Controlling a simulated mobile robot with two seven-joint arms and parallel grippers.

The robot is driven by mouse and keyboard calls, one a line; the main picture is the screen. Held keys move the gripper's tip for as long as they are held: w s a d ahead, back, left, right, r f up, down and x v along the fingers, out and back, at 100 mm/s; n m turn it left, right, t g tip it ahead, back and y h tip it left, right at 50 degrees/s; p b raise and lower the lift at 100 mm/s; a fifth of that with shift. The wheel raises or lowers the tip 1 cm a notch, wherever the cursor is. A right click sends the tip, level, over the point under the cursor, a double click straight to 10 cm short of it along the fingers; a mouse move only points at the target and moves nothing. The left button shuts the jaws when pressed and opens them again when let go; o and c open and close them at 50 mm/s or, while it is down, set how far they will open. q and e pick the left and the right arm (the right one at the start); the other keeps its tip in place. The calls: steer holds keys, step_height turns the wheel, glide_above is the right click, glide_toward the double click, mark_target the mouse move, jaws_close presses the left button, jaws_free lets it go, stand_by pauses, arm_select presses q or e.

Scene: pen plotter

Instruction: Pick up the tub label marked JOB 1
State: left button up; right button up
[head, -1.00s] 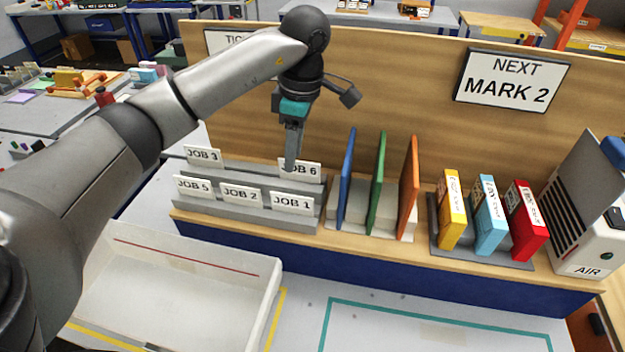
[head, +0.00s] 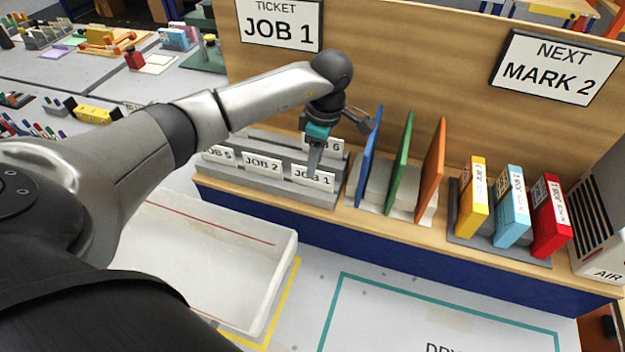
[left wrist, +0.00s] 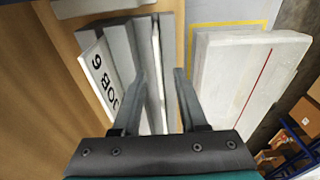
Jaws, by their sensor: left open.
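The JOB 1 tub label (head: 313,178) is a small white card standing in the front row of a grey stepped rack (head: 247,181). My left gripper (head: 314,166) points down at it, its fingers overlapping the card's top in the head view. In the left wrist view the open fingers (left wrist: 163,85) stand either side of a thin white edge (left wrist: 157,70), which looks like this card seen edge-on. The JOB 6 label (left wrist: 101,75) stands outside the left finger. My right gripper is not in view.
The JOB 2 label (head: 262,164) stands just left of JOB 1. Blue, green and orange upright panels (head: 403,160) stand close on the right. A white open tray (head: 215,240) lies in front. The ticket sign (head: 280,24) reads JOB 1.

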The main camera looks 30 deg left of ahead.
mark_target(313, 182)
arm_select(q)
steer(key=shift+a+f, duration=0.2)
steer(key=shift+f, duration=0.8)
steer(key=shift+a+f, duration=0.15)
steer(key=shift+f, duration=0.8)
steer(key=shift+f, duration=0.25)
steer(key=shift+c, duration=0.3)
jaws_close()
